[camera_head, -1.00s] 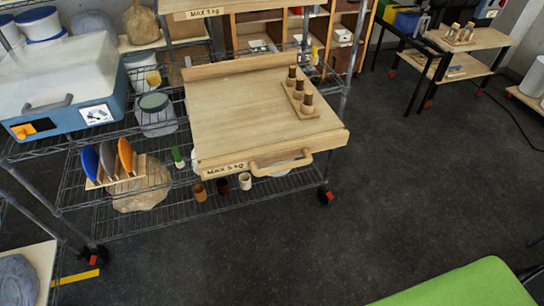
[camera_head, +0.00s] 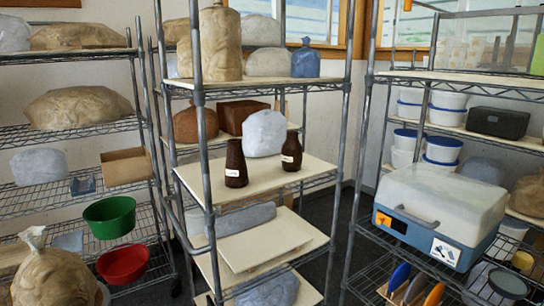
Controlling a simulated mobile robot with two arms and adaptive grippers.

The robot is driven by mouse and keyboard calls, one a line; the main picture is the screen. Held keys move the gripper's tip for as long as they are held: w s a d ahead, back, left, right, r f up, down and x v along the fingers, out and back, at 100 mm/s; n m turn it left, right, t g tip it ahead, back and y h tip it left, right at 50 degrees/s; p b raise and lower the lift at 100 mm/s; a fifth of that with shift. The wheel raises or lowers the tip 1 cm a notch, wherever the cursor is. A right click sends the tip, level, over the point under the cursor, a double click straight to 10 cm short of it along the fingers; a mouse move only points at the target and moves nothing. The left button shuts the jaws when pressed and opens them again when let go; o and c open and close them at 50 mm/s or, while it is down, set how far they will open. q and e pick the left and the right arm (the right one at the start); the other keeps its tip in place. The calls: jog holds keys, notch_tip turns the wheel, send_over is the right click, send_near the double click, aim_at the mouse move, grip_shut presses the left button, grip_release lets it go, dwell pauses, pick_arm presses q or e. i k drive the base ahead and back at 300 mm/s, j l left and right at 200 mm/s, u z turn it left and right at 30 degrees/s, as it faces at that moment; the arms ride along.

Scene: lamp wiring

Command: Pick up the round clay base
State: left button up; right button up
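I cannot make out a thing that is clearly the round clay base. Two dark brown bottle-shaped vessels stand upright on the middle rack, a wider one (camera_head: 236,165) and a slimmer one (camera_head: 291,150), each with a small white label. Behind them is a pale grey wrapped lump (camera_head: 264,134). A tan wrapped clay bag (camera_head: 222,45) stands on the shelf above. Another tan tied bag (camera_head: 52,275) is at the lower left. Neither of my grippers is in view.
Metal racks with posts (camera_head: 200,130) fill the view. A green bowl (camera_head: 110,217) and red bowl (camera_head: 123,263) are at left. A white-and-blue box (camera_head: 440,210) with a handle stands at right, below blue-lidded tubs (camera_head: 443,150). Little free floor shows between racks.

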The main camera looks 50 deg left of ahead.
aim_at(291, 158)
jog(key=u, duration=1.5)
jog(key=i+l+z, duration=0.2)
jog(key=k+j, duration=0.05)
jog(key=j, duration=0.05)
